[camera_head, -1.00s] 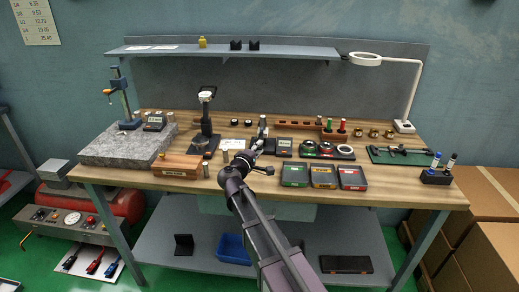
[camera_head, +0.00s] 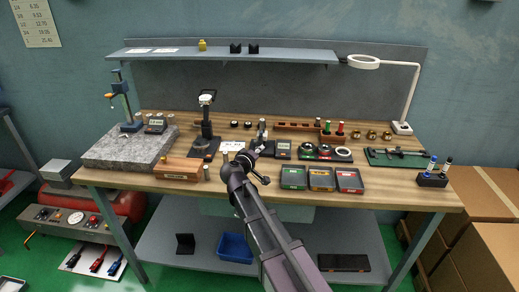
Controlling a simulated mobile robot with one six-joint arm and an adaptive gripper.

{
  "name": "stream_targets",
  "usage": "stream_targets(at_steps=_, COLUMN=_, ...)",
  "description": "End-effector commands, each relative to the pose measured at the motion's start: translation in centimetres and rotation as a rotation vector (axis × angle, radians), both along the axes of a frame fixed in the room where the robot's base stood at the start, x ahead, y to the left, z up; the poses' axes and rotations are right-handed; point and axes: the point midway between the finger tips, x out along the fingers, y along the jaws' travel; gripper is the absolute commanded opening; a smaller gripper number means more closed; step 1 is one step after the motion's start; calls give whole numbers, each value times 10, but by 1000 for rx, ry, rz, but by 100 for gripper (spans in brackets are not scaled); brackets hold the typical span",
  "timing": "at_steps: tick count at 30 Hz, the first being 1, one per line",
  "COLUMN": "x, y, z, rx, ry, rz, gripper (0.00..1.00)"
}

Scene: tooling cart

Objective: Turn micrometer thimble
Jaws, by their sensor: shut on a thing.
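My arm reaches up from the bottom of the view, and my gripper (camera_head: 260,139) is at the middle of the bench. It is small and dark here, and its fingers are hard to make out. It is shut on the micrometer thimble, at the small grey upright piece (camera_head: 262,125) just beyond the wrist. My gripper and wrist hide most of the micrometer, so its frame and scale cannot be read.
A dark digital device (camera_head: 283,147) stands close to the right of my gripper. A black gauge stand (camera_head: 207,125) is to the left, with a white card (camera_head: 232,146) between. Three colored boxes (camera_head: 321,180) line the front edge. A wooden block (camera_head: 180,168) lies front left.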

Motion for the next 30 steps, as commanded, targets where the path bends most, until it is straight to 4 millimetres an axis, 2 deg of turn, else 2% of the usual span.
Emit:
stream_targets(at_steps=18, x=0, y=0, z=1, rx=584, ry=-22, rz=4, gripper=0)
stream_targets(at_steps=30, x=0, y=1, z=1, rx=853, ry=-31, rz=4, gripper=0)
